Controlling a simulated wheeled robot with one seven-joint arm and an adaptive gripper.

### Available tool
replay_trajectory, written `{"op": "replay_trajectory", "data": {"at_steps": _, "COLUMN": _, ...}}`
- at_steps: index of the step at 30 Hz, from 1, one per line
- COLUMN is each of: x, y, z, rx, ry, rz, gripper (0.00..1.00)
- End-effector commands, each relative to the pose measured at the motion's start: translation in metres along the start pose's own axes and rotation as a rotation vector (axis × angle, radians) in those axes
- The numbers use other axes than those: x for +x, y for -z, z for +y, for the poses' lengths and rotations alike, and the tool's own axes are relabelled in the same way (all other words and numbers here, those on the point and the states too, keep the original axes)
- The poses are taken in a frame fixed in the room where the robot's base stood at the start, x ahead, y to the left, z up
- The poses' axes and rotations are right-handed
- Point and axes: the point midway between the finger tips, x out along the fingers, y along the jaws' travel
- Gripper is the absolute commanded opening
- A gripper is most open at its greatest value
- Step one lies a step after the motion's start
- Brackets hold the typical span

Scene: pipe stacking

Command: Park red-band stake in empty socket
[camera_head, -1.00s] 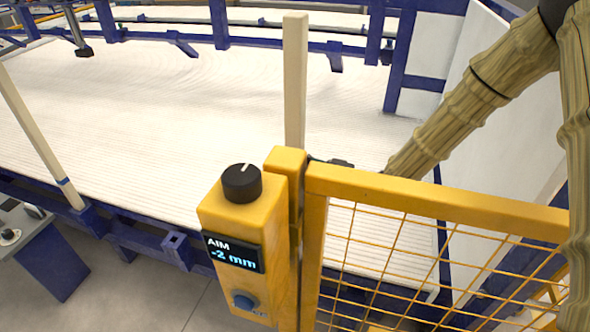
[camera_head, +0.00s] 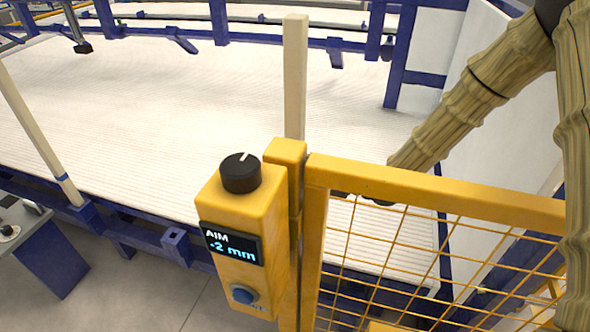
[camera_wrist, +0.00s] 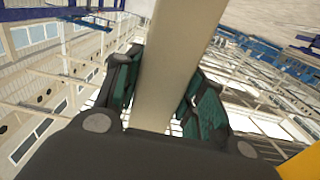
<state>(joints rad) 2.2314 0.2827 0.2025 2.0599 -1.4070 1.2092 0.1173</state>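A pale square stake (camera_head: 295,80) stands upright behind the yellow post at mid-picture in the head view. Its lower part is hidden, and no red band shows. My gripper (camera_head: 362,199) is mostly hidden behind the fence's top rail. Dark parts of it show through the mesh, lower right of the stake. In the wrist view a pale stake (camera_wrist: 165,70) runs between the fingers of my gripper (camera_wrist: 170,75). The fingers look open, with a narrow gap at the right finger; contact on the left is unclear. An empty blue socket (camera_head: 175,241) sits on the front frame beam.
A blue-band stake (camera_head: 40,135) leans in a socket at the left. A yellow mesh fence (camera_head: 440,190) and a yellow box (camera_head: 240,225) reading AIM -2 mm stand in front. The white corrugated bed (camera_head: 170,120) behind is clear.

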Motion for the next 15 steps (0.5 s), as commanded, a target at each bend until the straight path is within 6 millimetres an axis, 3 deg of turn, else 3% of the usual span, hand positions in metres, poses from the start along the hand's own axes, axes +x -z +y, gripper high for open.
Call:
{"op": "replay_trajectory", "data": {"at_steps": 1, "x": 0.0003, "y": 0.0012, "z": 0.0002, "rx": -0.001, "ry": 0.0, "rz": 0.002, "gripper": 0.5}}
{"op": "replay_trajectory", "data": {"at_steps": 3, "x": 0.0002, "y": 0.0011, "z": 0.0002, "rx": -0.001, "ry": 0.0, "rz": 0.001, "gripper": 0.62}}
{"op": "replay_trajectory", "data": {"at_steps": 4, "x": 0.0002, "y": 0.0009, "z": 0.0002, "rx": -0.001, "ry": 0.0, "rz": 0.001, "gripper": 0.64}}
{"op": "replay_trajectory", "data": {"at_steps": 15, "x": -0.0032, "y": -0.001, "z": 0.0001, "rx": 0.001, "ry": -0.001, "rz": -0.002, "gripper": 0.64}}
